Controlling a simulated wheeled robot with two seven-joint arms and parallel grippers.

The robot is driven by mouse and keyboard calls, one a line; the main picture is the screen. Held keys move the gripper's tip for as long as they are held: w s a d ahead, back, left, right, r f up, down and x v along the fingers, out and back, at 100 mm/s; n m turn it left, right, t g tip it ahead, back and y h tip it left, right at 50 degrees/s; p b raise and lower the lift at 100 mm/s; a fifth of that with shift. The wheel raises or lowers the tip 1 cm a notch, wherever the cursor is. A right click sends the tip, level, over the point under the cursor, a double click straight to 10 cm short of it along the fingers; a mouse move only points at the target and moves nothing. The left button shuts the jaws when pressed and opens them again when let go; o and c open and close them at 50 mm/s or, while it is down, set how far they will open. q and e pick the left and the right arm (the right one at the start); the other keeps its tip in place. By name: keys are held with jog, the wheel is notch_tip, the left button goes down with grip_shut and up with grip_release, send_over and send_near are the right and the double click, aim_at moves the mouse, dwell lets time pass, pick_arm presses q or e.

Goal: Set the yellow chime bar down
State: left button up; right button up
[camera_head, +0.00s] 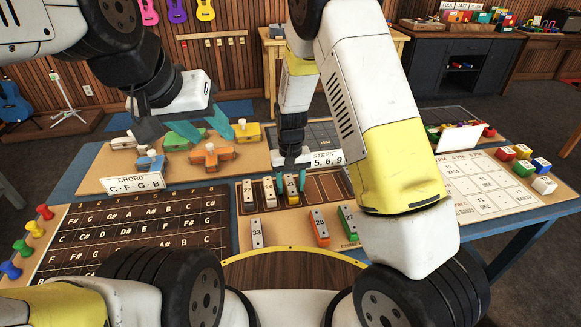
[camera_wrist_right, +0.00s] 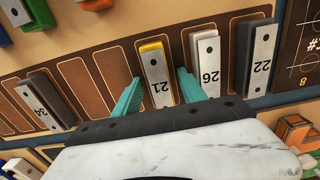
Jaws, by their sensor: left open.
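The yellow chime bar (camera_head: 291,188), marked 21, lies in a slot of the wooden bar tray (camera_head: 327,187), third from the left in the head view. In the right wrist view the yellow bar (camera_wrist_right: 151,61) sits flat, with a silver plate on top. My right gripper (camera_wrist_right: 159,75) has its teal fingers on either side of it, with a visible gap at least on the bar 26 side. My left gripper (camera_head: 206,133) is open above the board with colored wooden pieces, holding nothing. My right forearm hides the tray's right part in the head view.
Bars 22 (camera_head: 249,195) and 26 (camera_head: 269,192) fill the slots beside it; bar 26 (camera_wrist_right: 206,62) stands close to one finger. Several slots on the other side are empty. Bars 33 (camera_head: 257,233), 20 (camera_head: 319,227) and 27 (camera_head: 348,223) lie in front.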

notch_tip(320, 180, up, 12)
notch_tip(320, 180, up, 15)
jog(key=m+t+y, duration=0.1)
jog(key=t+y, duration=0.1)
send_over(291, 184)
jog(key=s+d, duration=0.8)
jog(key=s+d+r+t, duration=0.2)
jog(key=s+d+r, duration=0.1)
jog(key=s, duration=0.3)
jog(key=s+d+r+t, duration=0.2)
jog(key=s+d+r, duration=0.1)
jog(key=s, duration=0.4)
jog(key=shift+m, duration=0.3)
jog(key=shift+s, duration=0.1)
